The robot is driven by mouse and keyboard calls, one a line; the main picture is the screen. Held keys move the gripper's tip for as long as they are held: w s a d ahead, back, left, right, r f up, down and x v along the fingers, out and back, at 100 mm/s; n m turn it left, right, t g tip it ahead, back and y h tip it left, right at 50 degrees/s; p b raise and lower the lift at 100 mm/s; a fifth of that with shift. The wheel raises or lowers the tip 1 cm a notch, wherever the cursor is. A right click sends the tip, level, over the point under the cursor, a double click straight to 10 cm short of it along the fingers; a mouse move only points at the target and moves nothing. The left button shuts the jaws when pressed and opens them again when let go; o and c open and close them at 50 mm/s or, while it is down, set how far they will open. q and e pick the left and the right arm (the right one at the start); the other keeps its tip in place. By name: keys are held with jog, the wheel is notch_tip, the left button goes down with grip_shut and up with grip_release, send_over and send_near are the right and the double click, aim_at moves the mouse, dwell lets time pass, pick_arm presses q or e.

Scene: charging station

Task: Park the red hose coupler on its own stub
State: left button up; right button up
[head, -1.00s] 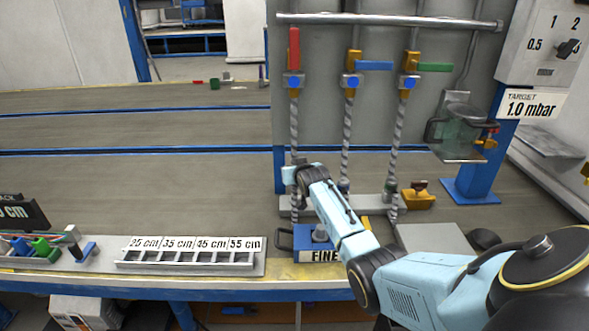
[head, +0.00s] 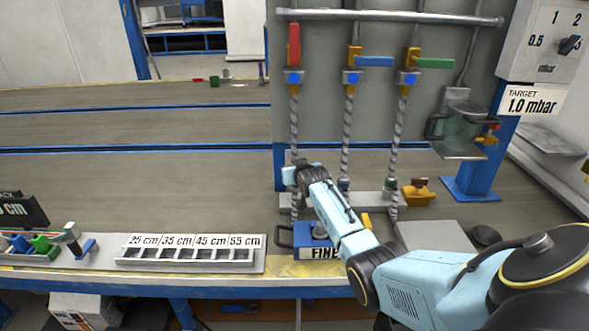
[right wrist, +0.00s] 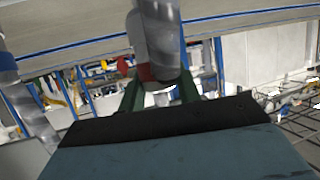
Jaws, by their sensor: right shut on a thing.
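The red-handled valve (head: 294,45) is at the left of the grey panel, and its braided hose (head: 294,125) hangs down to my right gripper (head: 291,176). In the right wrist view, the green fingers of my right gripper (right wrist: 160,92) are shut around the lower end of a grey hose end, with a red part of the coupler (right wrist: 146,72) showing between them. In the head view the coupler is mostly hidden by my gripper and wrist. The stub rail (head: 362,200) runs below the hoses. I cannot tell whether the coupler touches a stub. My left gripper is not in view.
The blue-handled valve (head: 374,61) and green-handled valve (head: 434,63) have hoses hanging to the right of the red one. A blue FINE box (head: 305,236) stands in front. A yellow part (head: 417,196) sits right of the rail. A slotted length tray (head: 190,253) lies left.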

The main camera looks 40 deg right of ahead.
jog(key=shift+f+b, duration=1.4)
jog(key=shift+f, duration=0.6)
jog(key=o, duration=1.2)
jog(key=shift+s+a+r+p, duration=0.1)
jog(key=shift+s+a+p, duration=0.05)
jog(key=shift+s+p, duration=0.15)
jog(key=shift+p+v, duration=3.7)
jog(key=shift+v, duration=2.65)
jog(key=shift+w+r, duration=0.1)
